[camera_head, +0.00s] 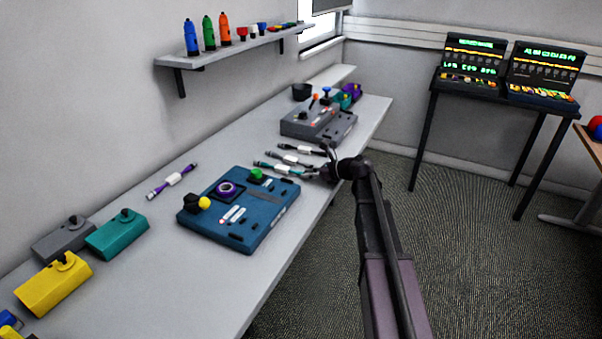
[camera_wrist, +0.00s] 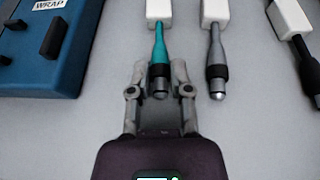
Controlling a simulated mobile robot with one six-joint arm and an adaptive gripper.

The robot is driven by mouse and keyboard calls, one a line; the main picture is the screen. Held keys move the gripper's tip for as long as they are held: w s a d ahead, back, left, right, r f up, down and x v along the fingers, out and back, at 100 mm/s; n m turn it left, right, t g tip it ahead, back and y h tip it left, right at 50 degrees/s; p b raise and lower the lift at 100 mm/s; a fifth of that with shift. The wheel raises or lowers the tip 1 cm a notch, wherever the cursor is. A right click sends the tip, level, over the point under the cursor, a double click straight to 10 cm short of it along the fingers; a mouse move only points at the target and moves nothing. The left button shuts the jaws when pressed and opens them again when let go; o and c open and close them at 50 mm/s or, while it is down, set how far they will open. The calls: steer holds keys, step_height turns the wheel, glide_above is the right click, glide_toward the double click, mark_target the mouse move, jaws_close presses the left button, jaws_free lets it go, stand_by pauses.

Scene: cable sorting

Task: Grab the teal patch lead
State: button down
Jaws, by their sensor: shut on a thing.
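The teal patch lead (camera_head: 277,168) lies on the grey bench, with a white label on its middle. In the wrist view its teal cable (camera_wrist: 158,48) runs down from the white label to a black and metal plug end. My gripper (camera_wrist: 160,80) has its two fingers on either side of that plug end, shut on it. In the head view my gripper (camera_head: 322,174) is at the lead's right end, near the bench edge. A grey lead (camera_wrist: 216,50) and a black lead (camera_wrist: 302,50) lie to the right of the teal one in the wrist view.
A blue panel (camera_head: 272,226) with knobs lies close to the leads; its edge shows at the left of the wrist view. A grey device (camera_head: 308,125) stands farther back. A purple lead (camera_head: 171,181) and coloured boxes lie left. A shelf (camera_head: 225,55) hangs above.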

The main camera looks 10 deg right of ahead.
step_height(320, 180, up, 10)
steer(key=p, duration=0.9)
steer(key=shift+p, duration=0.4)
stand_by(0.3)
